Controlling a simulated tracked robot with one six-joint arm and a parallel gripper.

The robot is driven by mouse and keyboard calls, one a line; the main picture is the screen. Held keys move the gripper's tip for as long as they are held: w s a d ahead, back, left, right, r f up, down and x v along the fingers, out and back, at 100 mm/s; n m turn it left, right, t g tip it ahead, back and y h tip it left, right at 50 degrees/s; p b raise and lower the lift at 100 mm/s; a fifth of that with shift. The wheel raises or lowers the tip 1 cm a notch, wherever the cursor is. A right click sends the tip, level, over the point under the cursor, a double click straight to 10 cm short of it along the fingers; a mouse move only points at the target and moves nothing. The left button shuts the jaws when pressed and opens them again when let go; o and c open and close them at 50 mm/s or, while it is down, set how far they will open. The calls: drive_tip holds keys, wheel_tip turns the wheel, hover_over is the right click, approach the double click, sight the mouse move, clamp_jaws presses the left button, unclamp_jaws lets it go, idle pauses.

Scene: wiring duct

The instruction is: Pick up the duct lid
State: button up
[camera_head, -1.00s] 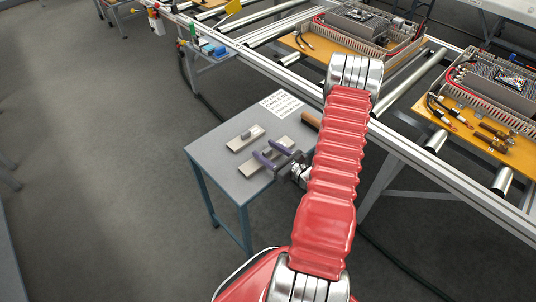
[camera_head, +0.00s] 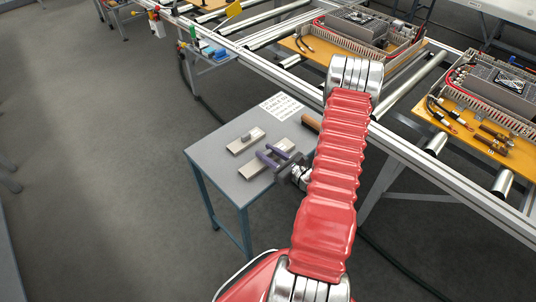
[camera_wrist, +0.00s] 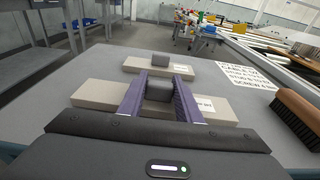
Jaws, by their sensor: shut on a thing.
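Two beige duct lids, each with a grey block-like handle, are on the grey table. The nearer lid (camera_wrist: 92,94) is level; it also shows in the head view (camera_head: 251,170), and it appears to rest on the tabletop. My gripper (camera_wrist: 159,92) is shut on the grey handle (camera_wrist: 160,90) of this nearer lid, with one purple finger on each side. The gripper also shows in the head view (camera_head: 271,155). The fingers hide part of the lid's middle. The farther lid (camera_wrist: 135,64) lies apart beyond it, also seen in the head view (camera_head: 240,146).
A brush (camera_wrist: 298,115) with a wooden back lies to the right on the table. A printed sheet (camera_wrist: 244,75) lies at the back right. The conveyor frame (camera_head: 400,152) runs close behind the table. The table's left side is clear.

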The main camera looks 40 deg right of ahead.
sight(267, 152)
drive_tip(key=shift+r, duration=4.9)
drive_tip(key=w+a+f+n+y, duration=0.1)
drive_tip(key=w+a+y, duration=0.1)
drive_tip(key=a, duration=0.8)
drive_tip(key=w+a+f+n+g+y, duration=0.1)
drive_tip(key=w+a+n+y, duration=0.1)
drive_tip(key=a, duration=0.9)
drive_tip(key=w+a+f+n+g+y, duration=0.1)
drive_tip(key=w+a+n+y, duration=0.1)
drive_tip(key=a, duration=0.8)
drive_tip(key=shift+w+a+f+y, duration=0.25)
drive_tip(key=shift+w+y, duration=0.35)
drive_tip(key=shift+w, duration=0.15)
drive_tip(key=shift+s+d, duration=0.1)
